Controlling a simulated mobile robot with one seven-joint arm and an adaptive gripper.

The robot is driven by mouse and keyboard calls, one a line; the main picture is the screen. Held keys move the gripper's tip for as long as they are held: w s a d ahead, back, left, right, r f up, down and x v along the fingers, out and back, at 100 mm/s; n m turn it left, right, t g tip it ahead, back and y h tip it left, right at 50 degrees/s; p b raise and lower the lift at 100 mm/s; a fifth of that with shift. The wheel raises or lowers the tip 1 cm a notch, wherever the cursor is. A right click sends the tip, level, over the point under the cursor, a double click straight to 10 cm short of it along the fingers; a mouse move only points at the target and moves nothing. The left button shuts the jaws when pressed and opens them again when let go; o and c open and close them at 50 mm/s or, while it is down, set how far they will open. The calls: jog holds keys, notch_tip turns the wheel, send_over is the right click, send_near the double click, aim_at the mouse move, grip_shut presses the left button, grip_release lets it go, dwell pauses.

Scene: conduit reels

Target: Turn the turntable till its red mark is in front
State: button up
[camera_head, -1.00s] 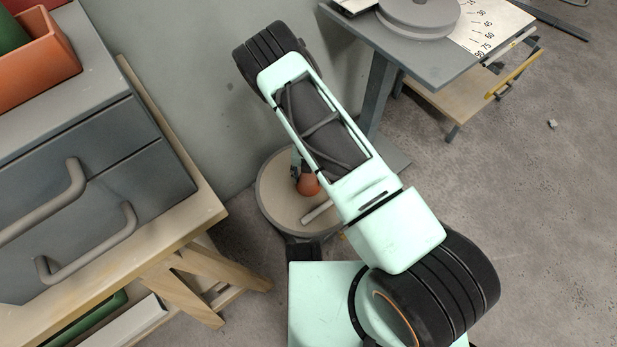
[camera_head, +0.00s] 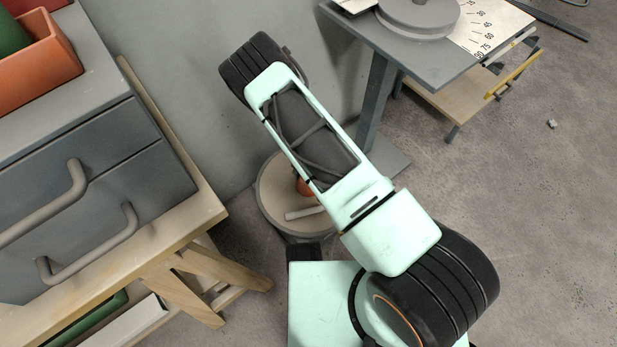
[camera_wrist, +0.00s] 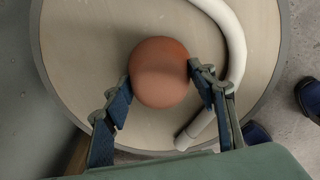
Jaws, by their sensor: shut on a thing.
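The turntable (camera_head: 270,200) is a low round disc with a pale wooden top and grey rim, standing on the floor by the wall. It fills much of the wrist view (camera_wrist: 75,110). A round orange knob (camera_wrist: 160,72) sits on its top; in the head view the knob (camera_head: 303,188) is partly hidden behind my arm. My gripper (camera_wrist: 158,80) is closed around the knob, one finger on each side. A white bent pipe (camera_wrist: 237,45) lies on the disc beside the knob; its end (camera_head: 304,213) shows in the head view. I see no red mark.
A wooden bench (camera_head: 195,200) with a grey drawer unit (camera_head: 130,165) stands at left. A grey table (camera_head: 425,55) with a reel and a scale stands at upper right. Open floor (camera_head: 540,200) lies to the right.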

dwell(0.6)
jog(key=o, duration=1.7)
jog(key=shift+r, duration=0.1)
notch_tip(320, 180, up, 12)
jog(key=shift+f, duration=0.1)
jog(key=shift+o, duration=0.5)
